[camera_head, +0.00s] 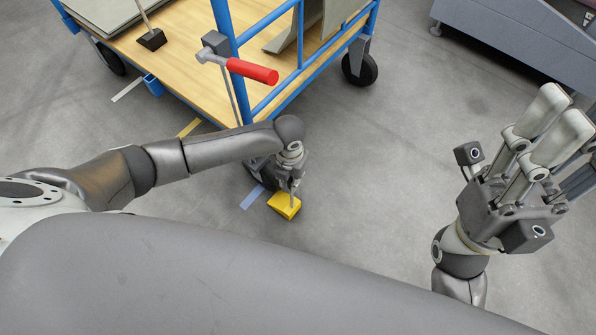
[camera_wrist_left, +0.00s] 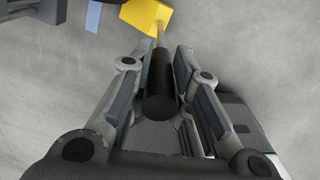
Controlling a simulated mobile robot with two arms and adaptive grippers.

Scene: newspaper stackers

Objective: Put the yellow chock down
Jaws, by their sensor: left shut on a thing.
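The yellow chock (camera_head: 284,205) is a small wedge at the floor beside the cart's near wheel. It also shows at the top of the left wrist view (camera_wrist_left: 144,15), with a thin rod leading to a black handle (camera_wrist_left: 160,95). My left gripper (camera_head: 293,183) is above the chock, its fingers on both sides of the handle and shut on it. I cannot tell whether the chock touches the floor. My right gripper (camera_head: 562,115) is raised at the right, empty, with its fingers apart.
A blue-framed cart (camera_head: 226,45) with a wooden deck stands behind my left arm. It has a red-gripped lever (camera_head: 252,71) and a dark chock with a rod (camera_head: 151,40) on its deck. A blue floor mark (camera_head: 252,197) lies left of the yellow chock. Floor (camera_head: 370,170) is clear to the right.

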